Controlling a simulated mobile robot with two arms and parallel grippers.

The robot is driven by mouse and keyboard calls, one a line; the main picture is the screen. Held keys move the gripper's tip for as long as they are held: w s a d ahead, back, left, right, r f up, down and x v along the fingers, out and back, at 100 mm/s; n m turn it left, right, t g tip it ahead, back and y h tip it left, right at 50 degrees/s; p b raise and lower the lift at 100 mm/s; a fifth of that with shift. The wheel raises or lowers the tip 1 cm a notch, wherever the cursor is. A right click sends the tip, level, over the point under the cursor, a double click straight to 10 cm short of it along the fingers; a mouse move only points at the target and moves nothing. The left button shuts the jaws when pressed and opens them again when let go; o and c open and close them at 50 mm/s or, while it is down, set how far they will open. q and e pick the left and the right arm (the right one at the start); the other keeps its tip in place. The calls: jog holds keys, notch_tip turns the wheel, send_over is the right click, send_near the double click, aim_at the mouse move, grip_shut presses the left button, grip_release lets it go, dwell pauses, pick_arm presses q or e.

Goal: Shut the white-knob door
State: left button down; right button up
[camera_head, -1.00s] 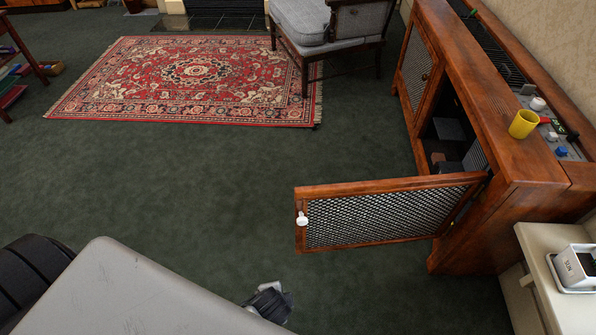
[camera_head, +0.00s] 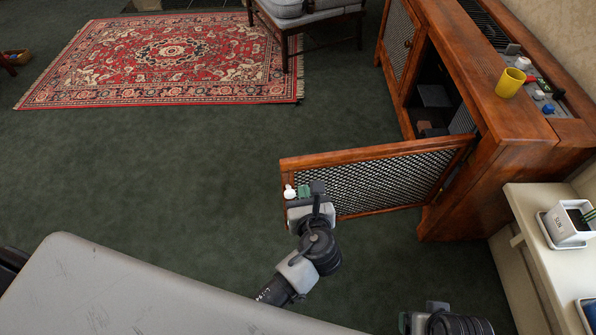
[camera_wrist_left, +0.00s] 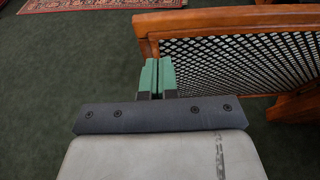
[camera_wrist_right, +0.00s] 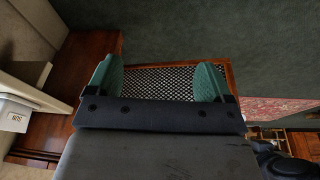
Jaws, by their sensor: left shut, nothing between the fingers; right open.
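The white-knob door (camera_head: 385,185) is a wooden frame with a lattice panel, swung wide open from the wooden cabinet (camera_head: 500,120). Its white knob (camera_head: 289,191) is at the free end. My left gripper (camera_head: 304,190) is shut and empty, close to the free end, just right of the knob in the head view. In the left wrist view its green fingertips (camera_wrist_left: 157,75) are together by the door's corner (camera_wrist_left: 148,30); contact cannot be told. My right gripper (camera_wrist_right: 160,85) is open and empty, with the door (camera_wrist_right: 160,80) farther off between its fingers in the right wrist view.
A yellow cup (camera_head: 510,82) stands on the cabinet top. A cream side table (camera_head: 535,235) with a white planter (camera_head: 567,222) is at the right. A red rug (camera_head: 170,60) and a grey chair (camera_head: 305,20) lie beyond clear green carpet (camera_head: 150,170).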

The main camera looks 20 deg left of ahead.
aim_at(296, 164)
pick_arm(q)
jog(key=x, duration=0.2)
jog(key=b+x, duration=0.1)
jog(key=x, duration=0.4)
jog(key=shift+w+r+b, duration=0.2)
jog(key=shift+r+b, duration=0.1)
jog(key=shift+b, duration=0.05)
jog(key=shift+w+a, duration=0.3)
jog(key=shift+w, duration=0.15)
pick_arm(e)
jog(key=shift+v, duration=2.65)
pick_arm(q)
jog(key=shift+r, duration=0.1)
pick_arm(e)
jog(key=shift+d, duration=0.1)
